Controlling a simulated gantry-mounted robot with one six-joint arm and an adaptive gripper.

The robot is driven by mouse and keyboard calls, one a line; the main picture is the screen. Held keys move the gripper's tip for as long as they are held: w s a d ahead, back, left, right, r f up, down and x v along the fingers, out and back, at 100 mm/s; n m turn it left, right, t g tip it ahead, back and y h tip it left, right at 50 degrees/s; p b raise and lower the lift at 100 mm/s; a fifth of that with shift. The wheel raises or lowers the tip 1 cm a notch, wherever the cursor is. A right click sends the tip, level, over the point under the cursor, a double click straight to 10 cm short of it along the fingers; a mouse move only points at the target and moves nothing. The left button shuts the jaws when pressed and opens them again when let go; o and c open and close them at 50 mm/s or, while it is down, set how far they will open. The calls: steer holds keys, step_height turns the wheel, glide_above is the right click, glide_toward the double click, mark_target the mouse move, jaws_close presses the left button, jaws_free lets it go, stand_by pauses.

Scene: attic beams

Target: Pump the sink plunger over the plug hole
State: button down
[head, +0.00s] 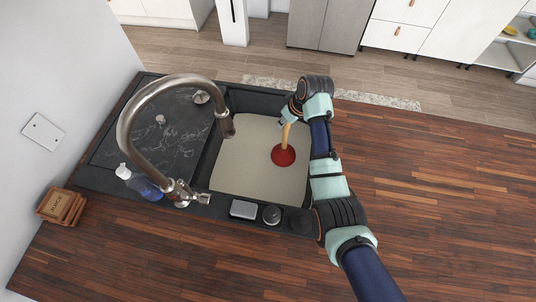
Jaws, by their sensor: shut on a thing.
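The sink plunger has a red rubber cup (283,156) and a light wooden handle (286,132). It is inside the beige sink basin (240,180), in the right part of it, with the handle leaning a little. My gripper (288,114) is shut on the upper handle, above the cup. The arm comes in from the lower right and its end partly covers the handle top. The plug hole is not visible; I cannot tell whether the cup covers it or touches the basin floor.
A tall curved tap (126,125) arches over the basin's left side. A soap bottle (143,185), a grey sponge-like block (243,209) and a round dark knob (271,214) stand along the near rim. A wooden crate (62,205) is at far left. The wooden counter (440,180) at right is clear.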

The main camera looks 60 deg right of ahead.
step_height(320, 180, up, 11)
steer(key=p, duration=0.8)
steer(key=shift+f, duration=0.15)
step_height(320, 180, up, 12)
steer(key=p, duration=0.1)
steer(key=shift+f, duration=0.2)
